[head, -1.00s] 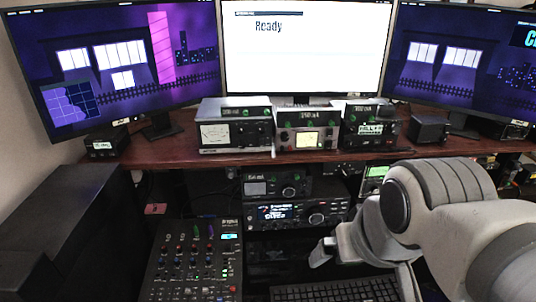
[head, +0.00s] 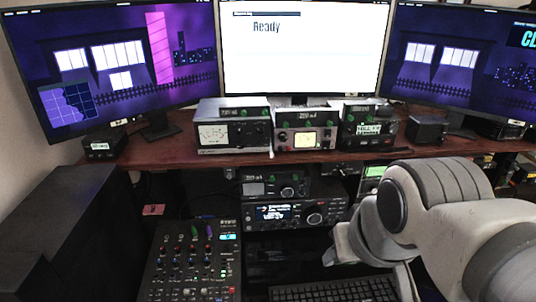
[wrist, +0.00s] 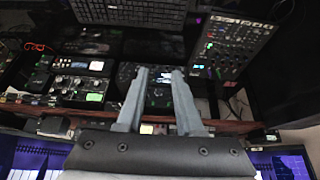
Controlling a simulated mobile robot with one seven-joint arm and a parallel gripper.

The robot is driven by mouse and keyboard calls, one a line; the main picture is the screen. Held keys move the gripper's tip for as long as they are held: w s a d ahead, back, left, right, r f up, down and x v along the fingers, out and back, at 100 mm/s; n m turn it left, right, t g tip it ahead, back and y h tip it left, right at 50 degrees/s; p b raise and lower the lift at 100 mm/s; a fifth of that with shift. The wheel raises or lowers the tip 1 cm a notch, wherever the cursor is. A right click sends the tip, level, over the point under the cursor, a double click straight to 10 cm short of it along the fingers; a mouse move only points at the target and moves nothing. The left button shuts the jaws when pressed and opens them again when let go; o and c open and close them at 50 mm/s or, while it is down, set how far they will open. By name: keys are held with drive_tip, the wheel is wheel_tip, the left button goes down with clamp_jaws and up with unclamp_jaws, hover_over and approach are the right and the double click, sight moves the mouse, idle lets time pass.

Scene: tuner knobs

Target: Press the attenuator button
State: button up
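A black radio (head: 286,214) with a lit screen and a large round knob sits under the wooden shelf in the head view. I cannot make out which of its small controls is the attenuator button. In the wrist view the picture is turned over, and the radio (wrist: 160,97) shows partly between and behind my fingers. My gripper (wrist: 160,70) has its two grey fingers apart with nothing between them. In the head view my gripper (head: 336,252) hangs right of and below the radio, above the keyboard, apart from the radio; its fingertips are partly hidden.
A smaller unit (head: 273,185) rests on top of the radio. A mixer (head: 170,262) stands left of it, and a keyboard (head: 335,291) lies in front. Several metered boxes stand on the wooden shelf (head: 190,152). A monitor (head: 310,62) reads "Ready".

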clamp_jaws()
idle(1.2)
